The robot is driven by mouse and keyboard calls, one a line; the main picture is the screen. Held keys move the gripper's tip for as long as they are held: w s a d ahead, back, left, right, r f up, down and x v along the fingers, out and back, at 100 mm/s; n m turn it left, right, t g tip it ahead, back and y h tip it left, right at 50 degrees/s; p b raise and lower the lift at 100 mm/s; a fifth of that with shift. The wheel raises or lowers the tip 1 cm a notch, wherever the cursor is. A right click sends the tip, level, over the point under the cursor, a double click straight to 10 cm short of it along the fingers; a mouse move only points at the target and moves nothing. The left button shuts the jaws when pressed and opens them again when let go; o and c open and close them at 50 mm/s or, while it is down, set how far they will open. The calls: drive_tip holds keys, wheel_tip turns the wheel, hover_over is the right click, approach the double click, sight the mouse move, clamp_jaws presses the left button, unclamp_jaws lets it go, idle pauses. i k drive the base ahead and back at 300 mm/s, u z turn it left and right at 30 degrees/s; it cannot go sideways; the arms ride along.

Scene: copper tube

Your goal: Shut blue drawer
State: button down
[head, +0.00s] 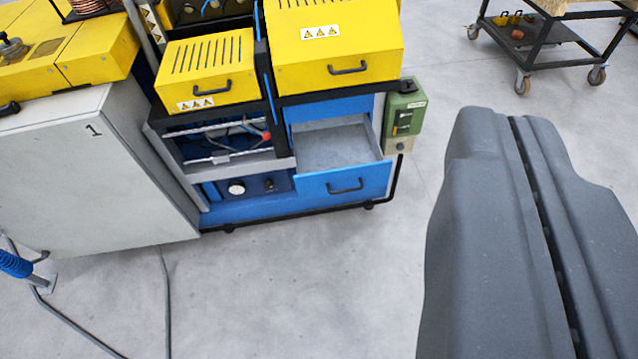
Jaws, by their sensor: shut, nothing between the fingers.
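The blue drawer (318,188) is in the lower right of the blue and yellow machine. It is pulled out, and its grey inside looks empty. A dark handle (345,187) sits on its blue front. My gripper (512,116) is the large dark grey shape at the right of the view. Its two fingers are shut together with only a thin dark seam between them. It holds nothing and appears apart from the drawer, to the right of it in the picture.
A green control box (403,117) is mounted right of the drawer opening. Yellow covers (333,48) with handles are above. A grey cabinet (95,170) marked 1 stands at left. Cables (166,300) lie on the floor. A wheeled cart (545,58) is at back right. The floor before the drawer is clear.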

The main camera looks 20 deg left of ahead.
sight(343, 154)
drive_tip(key=u, duration=0.3)
drive_tip(key=i, duration=0.95)
